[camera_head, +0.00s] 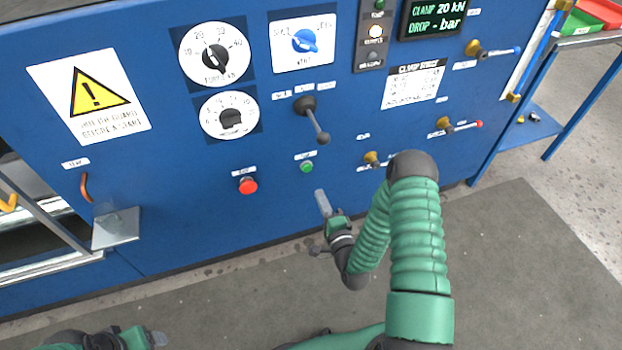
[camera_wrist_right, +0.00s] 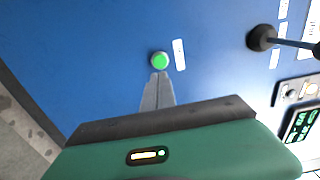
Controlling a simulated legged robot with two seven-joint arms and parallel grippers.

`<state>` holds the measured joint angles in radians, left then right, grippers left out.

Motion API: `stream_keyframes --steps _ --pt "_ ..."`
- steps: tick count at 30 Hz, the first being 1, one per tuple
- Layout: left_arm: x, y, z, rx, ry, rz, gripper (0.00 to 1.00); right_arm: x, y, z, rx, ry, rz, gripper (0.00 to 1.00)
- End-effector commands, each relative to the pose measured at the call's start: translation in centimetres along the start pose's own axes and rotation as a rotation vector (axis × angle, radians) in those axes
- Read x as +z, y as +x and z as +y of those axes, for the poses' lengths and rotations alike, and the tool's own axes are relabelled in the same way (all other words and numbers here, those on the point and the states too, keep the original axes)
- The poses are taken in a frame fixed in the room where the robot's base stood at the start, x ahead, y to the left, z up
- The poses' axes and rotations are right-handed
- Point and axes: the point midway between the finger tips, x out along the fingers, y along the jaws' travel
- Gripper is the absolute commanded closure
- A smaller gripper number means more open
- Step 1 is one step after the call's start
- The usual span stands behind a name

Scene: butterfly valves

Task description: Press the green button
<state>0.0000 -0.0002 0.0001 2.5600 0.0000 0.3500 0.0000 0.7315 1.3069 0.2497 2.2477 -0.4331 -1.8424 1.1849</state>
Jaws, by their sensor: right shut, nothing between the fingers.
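The green button (camera_head: 306,167) sits low on the blue panel, under a small white label. In the right wrist view the green button (camera_wrist_right: 160,60) is just beyond the tips of my right gripper (camera_wrist_right: 157,76). In the head view my right gripper (camera_head: 321,196) is a little below the button, with its fingers together and empty. I cannot tell whether the tips touch the button. My left gripper (camera_head: 156,339) is at the bottom left edge, mostly cut off, and its finger opening is unclear.
A red button (camera_head: 248,185) is left of the green one. A black lever (camera_head: 314,122) hangs just above. Two round dials (camera_head: 214,54), a blue knob (camera_head: 305,40) and several valve handles (camera_head: 458,126) are on the panel. Grey floor lies in front.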

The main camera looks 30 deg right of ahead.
Motion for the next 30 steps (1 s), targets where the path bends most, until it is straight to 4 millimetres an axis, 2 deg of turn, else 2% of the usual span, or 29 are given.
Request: stream_keyframes --steps 1,6,12,16,26,30 --pt "0.2 0.7 0.0 0.000 0.000 0.000 0.27 0.0 1.1 0.3 -0.006 -0.003 0.000 1.00" --pt "0.4 1.9 0.0 0.000 0.000 0.000 0.27 0.0 4.8 0.2 -0.005 -0.002 -0.001 1.00" --pt "0.7 3.0 0.0 0.000 0.000 0.000 0.27 0.0 8.0 0.3 -0.001 -0.001 0.000 1.00" --pt "0.8 3.2 0.0 0.000 0.000 0.000 0.27 0.0 8.8 0.1 0.000 0.000 -0.001 1.00" --pt "0.7 3.1 0.0 0.000 0.000 0.000 0.27 0.0 8.9 0.0 0.001 0.000 0.000 1.00" --pt "0.7 2.9 0.0 0.000 0.000 0.000 0.27 0.0 10.2 -0.1 -0.001 0.000 0.000 1.00"
